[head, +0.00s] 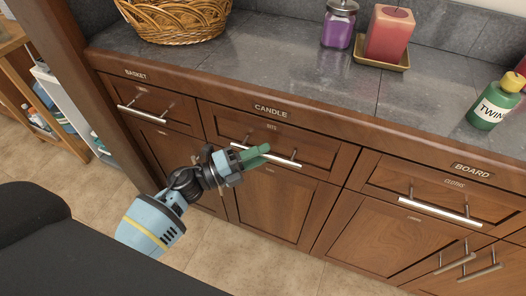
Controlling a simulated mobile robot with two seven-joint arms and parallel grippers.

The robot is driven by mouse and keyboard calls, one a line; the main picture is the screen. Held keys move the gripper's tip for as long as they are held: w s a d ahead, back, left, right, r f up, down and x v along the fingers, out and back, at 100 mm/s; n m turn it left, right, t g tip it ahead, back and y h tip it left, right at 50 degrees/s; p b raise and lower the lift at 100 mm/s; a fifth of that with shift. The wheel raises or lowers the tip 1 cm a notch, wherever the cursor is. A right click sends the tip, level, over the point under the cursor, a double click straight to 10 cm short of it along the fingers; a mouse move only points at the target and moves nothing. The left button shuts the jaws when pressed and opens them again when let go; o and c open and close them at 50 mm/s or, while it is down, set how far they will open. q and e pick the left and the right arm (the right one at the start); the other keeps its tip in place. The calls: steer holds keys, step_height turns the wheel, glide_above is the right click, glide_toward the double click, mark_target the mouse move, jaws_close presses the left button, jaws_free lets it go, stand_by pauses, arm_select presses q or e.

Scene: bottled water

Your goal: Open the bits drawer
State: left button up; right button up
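The bits drawer (318,157) is the middle top drawer of the wooden cabinet, with a small "BITS" label (271,127). It looks closed, with its front in line with the cabinet face. Its horizontal silver bar handle (285,160) runs across the front. My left gripper (262,153), with green fingers, is at the left-middle part of this handle and overlaps it in the head view. I cannot tell whether the fingers are around the bar or only in front of it, nor how far apart they are. My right gripper is out of view.
A basket drawer (170,110) is to the left and a cloths drawer (480,200) to the right; both look closed. The grey counter (270,60) holds a wicker basket (175,20), a purple jar (338,28), a red candle (390,35) and a green bottle (492,108). Tiled floor (215,245) lies below.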

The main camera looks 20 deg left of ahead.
arm_select(q)
steer(key=shift+w+d, duration=0.35)
steer(key=shift+d, duration=0.05)
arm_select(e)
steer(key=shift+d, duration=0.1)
arm_select(q)
jaws_close()
steer(key=shift+s, duration=0.15)
